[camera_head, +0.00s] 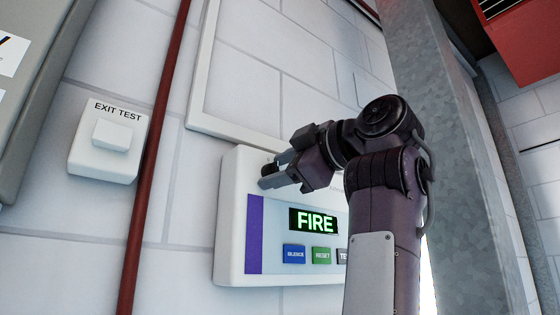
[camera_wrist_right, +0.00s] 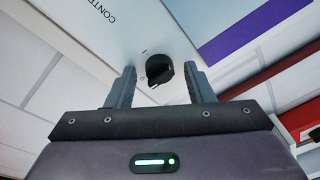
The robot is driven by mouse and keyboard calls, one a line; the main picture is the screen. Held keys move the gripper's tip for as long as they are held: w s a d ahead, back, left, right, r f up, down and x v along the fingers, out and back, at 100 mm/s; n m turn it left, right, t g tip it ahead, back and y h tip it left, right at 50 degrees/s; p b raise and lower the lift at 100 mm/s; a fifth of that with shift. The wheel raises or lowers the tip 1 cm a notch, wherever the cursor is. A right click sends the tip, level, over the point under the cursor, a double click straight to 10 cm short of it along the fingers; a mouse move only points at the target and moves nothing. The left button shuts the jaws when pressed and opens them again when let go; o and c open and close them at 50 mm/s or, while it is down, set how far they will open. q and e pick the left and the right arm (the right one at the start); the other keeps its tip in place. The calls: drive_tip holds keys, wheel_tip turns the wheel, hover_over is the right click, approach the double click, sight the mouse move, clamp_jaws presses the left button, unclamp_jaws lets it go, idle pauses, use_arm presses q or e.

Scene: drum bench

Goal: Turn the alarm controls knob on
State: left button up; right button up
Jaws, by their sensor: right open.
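The white alarm panel (camera_head: 231,225) is fixed to the brick wall. It has a purple stripe, a lit green FIRE display (camera_head: 314,221) and a row of buttons. The black control knob (camera_wrist_right: 159,70) is on the panel's face, with small marks beside it. My right gripper (camera_wrist_right: 160,82) is open, with one finger on each side of the knob. I cannot tell whether the fingers touch it. In the head view my right gripper (camera_head: 268,176) is at the panel's upper left and mostly covers the knob. My left gripper is not in view.
A red pipe (camera_head: 152,150) runs down the wall left of the panel. A white EXIT TEST box (camera_head: 92,162) is beyond it. A white frame (camera_head: 192,110) is above the panel, and a grey metal column (camera_head: 455,150) stands to the right.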

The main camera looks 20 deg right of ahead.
drive_tip(key=shift+s+d, duration=0.1)
drive_tip(key=shift+s, duration=0.1)
drive_tip(key=c, duration=0.9)
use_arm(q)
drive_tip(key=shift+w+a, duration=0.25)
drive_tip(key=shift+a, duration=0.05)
use_arm(e)
drive_tip(key=shift+c, duration=0.2)
use_arm(q)
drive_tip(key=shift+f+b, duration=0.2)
drive_tip(key=shift+b, duration=0.1)
use_arm(e)
drive_tip(key=shift+m, duration=0.4)
drive_tip(key=m+b, duration=0.1)
drive_tip(key=m, duration=0.2)
drive_tip(key=shift+t, duration=0.3)
drive_tip(key=m+b, duration=0.2)
drive_tip(key=m, duration=0.2)
drive_tip(key=shift+m, duration=0.4)
drive_tip(key=m+t, duration=0.1)
drive_tip(key=m, duration=0.4)
drive_tip(key=shift+h+b, duration=0.3)
drive_tip(key=shift+b, duration=0.1)
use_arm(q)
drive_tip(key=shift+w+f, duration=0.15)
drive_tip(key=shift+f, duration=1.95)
use_arm(e)
drive_tip(key=shift+m+t+h, duration=0.4)
drive_tip(key=shift+m, duration=2.2)
